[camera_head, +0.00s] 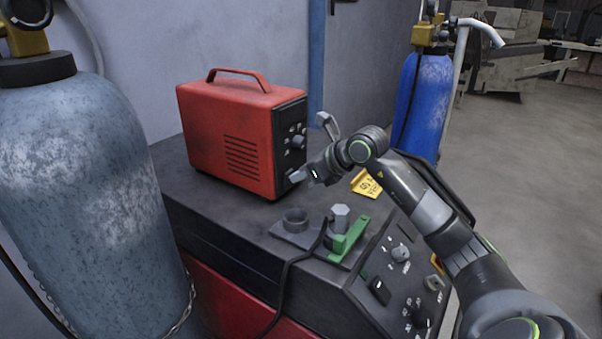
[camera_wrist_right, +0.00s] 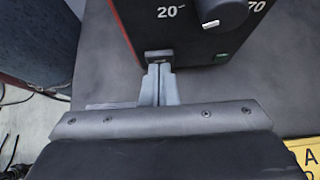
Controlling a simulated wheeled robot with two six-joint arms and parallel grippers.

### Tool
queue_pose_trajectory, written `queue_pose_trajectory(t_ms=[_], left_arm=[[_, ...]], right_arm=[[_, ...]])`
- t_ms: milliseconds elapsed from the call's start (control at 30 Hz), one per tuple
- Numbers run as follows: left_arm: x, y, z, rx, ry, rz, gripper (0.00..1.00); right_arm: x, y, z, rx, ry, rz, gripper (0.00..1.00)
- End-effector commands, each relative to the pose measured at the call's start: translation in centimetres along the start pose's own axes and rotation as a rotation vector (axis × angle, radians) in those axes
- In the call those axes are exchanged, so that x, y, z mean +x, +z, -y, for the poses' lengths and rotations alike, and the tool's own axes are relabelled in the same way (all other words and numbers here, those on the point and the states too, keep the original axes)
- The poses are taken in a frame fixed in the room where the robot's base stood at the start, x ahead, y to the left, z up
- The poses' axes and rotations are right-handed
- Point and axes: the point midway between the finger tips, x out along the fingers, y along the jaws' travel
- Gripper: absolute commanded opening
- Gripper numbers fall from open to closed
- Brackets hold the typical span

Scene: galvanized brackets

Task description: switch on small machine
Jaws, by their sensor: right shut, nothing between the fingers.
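The small machine (camera_head: 225,140) is a red box with a top handle and a black front panel. It stands upright on the dark top of a larger cabinet. My right gripper (camera_head: 297,176) is at the lower part of that panel, its fingers shut and empty. In the right wrist view the closed fingertips (camera_wrist_right: 160,72) meet the lower edge of a small dark switch (camera_wrist_right: 159,56) on the panel (camera_wrist_right: 185,30). I cannot tell whether they touch it. A small green patch (camera_wrist_right: 222,57) shows right of the switch, under a grey knob (camera_wrist_right: 220,10). My left gripper is not in view.
A grey gas cylinder (camera_head: 80,170) stands at the left and a blue one (camera_head: 425,100) behind my right arm. A yellow tag (camera_head: 367,184), a green clamp (camera_head: 348,240) and a black cable (camera_head: 285,270) lie on the cabinet (camera_head: 225,225). Open floor is at the right.

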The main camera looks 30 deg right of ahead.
Motion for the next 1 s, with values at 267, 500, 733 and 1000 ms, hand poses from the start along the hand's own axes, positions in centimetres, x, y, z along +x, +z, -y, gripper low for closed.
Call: queue_pose_trajectory(t_ms=[267, 500, 733, 1000], left_arm=[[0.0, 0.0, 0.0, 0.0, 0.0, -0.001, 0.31], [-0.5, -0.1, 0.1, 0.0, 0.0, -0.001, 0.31], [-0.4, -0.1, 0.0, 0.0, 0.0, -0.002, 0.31], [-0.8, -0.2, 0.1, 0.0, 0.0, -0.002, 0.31]], right_arm=[[0.0, 0.0, 0.0, 0.0, 0.0, -0.001, 0.0], [0.4, 1.2, 0.0, 0.001, 0.001, -0.076, 0.0], [0.4, 0.8, 0.1, 0.0, -0.002, -0.08, 0.0], [-0.1, 1.5, 0.1, 0.0, -0.002, -0.079, 0.0]])
